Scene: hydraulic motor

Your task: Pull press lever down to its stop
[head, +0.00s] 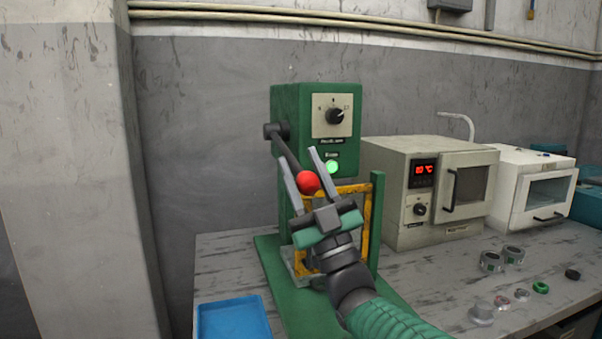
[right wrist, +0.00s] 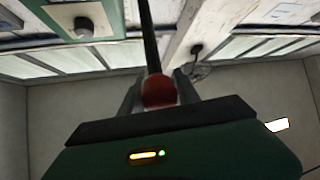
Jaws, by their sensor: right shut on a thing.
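The press lever (head: 288,152) is a dark rod on the left side of the green press (head: 288,105). It slopes down to the right from its pivot and ends in a red ball knob (head: 307,183). My right gripper (head: 299,155) is shut on the knob, with one grey finger on each side. In the right wrist view the knob (right wrist: 158,92) sits between the fingers and the rod (right wrist: 149,35) runs up and away. My left gripper is not in view.
A yellow frame (head: 368,215) stands under the press head, partly behind my right arm. A beige oven (head: 390,165) and a white oven (head: 535,185) stand to the right. A blue tray (head: 232,318) lies front left. Several small rings and parts lie front right.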

